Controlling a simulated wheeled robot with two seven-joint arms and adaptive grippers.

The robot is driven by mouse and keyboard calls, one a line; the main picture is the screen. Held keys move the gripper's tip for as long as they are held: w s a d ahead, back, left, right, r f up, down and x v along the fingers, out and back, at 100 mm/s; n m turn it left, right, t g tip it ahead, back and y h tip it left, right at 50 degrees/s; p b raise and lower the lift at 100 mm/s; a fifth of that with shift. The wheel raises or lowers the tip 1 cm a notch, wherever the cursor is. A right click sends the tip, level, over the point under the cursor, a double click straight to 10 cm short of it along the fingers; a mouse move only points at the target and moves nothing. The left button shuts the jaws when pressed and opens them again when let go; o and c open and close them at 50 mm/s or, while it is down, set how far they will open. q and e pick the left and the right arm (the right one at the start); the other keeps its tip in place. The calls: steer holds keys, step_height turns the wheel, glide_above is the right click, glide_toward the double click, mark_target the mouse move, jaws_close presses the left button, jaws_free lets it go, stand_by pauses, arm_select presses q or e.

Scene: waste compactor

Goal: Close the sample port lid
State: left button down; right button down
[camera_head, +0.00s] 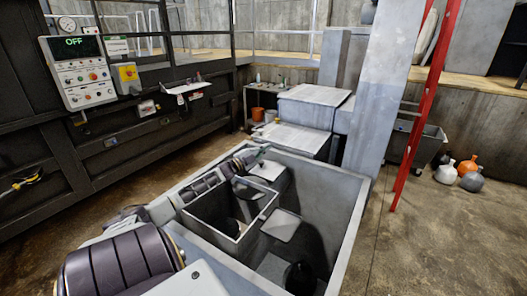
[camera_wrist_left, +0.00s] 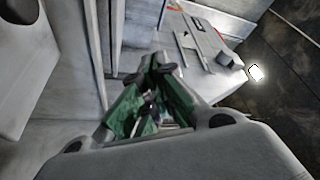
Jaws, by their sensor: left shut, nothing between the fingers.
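My left gripper (camera_head: 262,150) is at the end of the dark-and-white arm reaching in from the left. It is in front of a pale flat panel (camera_head: 293,137); I cannot tell whether they touch. In the left wrist view the green fingers (camera_wrist_left: 156,66) are drawn together with nothing held. Beyond them is a grey plate with raised bars (camera_wrist_left: 195,45). I cannot tell for sure which part is the sample port lid, or how far open it is. A second pale panel (camera_head: 315,94) is higher behind. My right gripper is not in view.
A large open grey bin (camera_head: 345,215) lies under the arm. A control panel (camera_head: 82,75) reading OFF is on the dark machine at left. A red ladder (camera_head: 428,100), a grey bin (camera_head: 432,143) and several jugs (camera_head: 467,167) are at right.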

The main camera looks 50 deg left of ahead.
arm_select(q)
steer(key=s+d+f+p, duration=0.1)
steer(key=s+f, duration=0.3)
steer(key=s, duration=0.4)
steer(key=shift+s+d, duration=0.4)
steer(key=shift+d, duration=0.5)
steer(key=shift+r, duration=0.1)
